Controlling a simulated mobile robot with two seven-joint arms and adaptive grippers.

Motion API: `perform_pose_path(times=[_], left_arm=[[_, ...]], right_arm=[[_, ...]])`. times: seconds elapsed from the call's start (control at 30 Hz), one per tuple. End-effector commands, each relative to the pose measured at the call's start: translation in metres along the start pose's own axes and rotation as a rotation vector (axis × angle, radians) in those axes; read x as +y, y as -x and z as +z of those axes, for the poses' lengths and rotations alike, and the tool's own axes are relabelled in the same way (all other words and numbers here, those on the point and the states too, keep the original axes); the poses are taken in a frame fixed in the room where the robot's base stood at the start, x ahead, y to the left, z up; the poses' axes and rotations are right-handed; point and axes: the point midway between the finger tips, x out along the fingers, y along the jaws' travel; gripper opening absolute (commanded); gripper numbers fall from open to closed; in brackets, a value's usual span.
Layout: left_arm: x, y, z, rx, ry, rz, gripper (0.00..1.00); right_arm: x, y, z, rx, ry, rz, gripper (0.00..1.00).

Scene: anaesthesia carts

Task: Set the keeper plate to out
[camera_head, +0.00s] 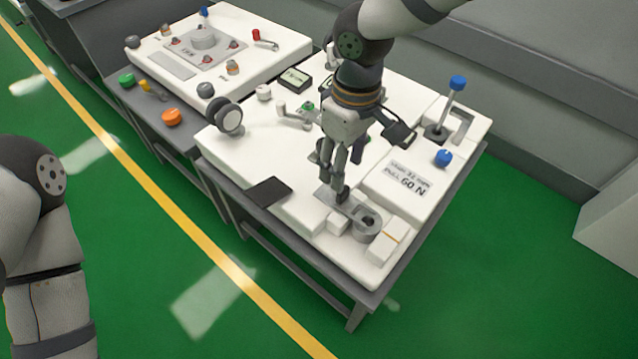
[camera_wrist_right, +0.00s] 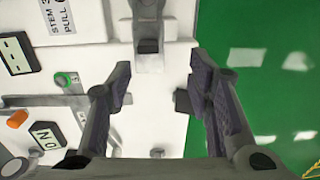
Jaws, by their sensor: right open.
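A flat grey metal plate (camera_head: 333,197) with a round ring at its right end lies on the white cart top, near the front edge; I take it for the keeper plate, though no label on it can be read. My right gripper (camera_head: 335,188) points down over the plate's left end, beside a small dark upright piece. In the right wrist view, the right gripper (camera_wrist_right: 163,82) is open, with nothing held between its fingers. A grey bracket (camera_wrist_right: 149,60) shows ahead of the fingertips. Contact with the plate cannot be told. My left gripper is out of view.
A white panel (camera_head: 402,188) labelled with a stem size and pull force lies right of the gripper. A blue-topped lever (camera_head: 456,92) stands at the back right. A black pad (camera_head: 268,191) lies left. Green floor (camera_head: 540,260) is clear on the right.

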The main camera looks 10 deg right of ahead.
Motion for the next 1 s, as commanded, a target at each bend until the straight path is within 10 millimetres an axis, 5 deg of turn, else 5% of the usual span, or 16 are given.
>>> perform_pose_path(times=[0.07,0.17,0.6,1.0], left_arm=[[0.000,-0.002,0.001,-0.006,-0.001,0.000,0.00],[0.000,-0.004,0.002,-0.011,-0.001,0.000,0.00],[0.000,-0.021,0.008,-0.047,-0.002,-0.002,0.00],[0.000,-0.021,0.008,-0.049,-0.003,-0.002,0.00]], right_arm=[[0.010,0.012,-0.007,0.001,0.010,0.036,0.47],[0.013,0.005,-0.007,-0.003,0.012,0.045,0.47],[0.016,-0.094,-0.006,-0.004,0.011,0.042,0.47],[0.017,-0.104,-0.007,0.000,0.012,0.045,0.42]])
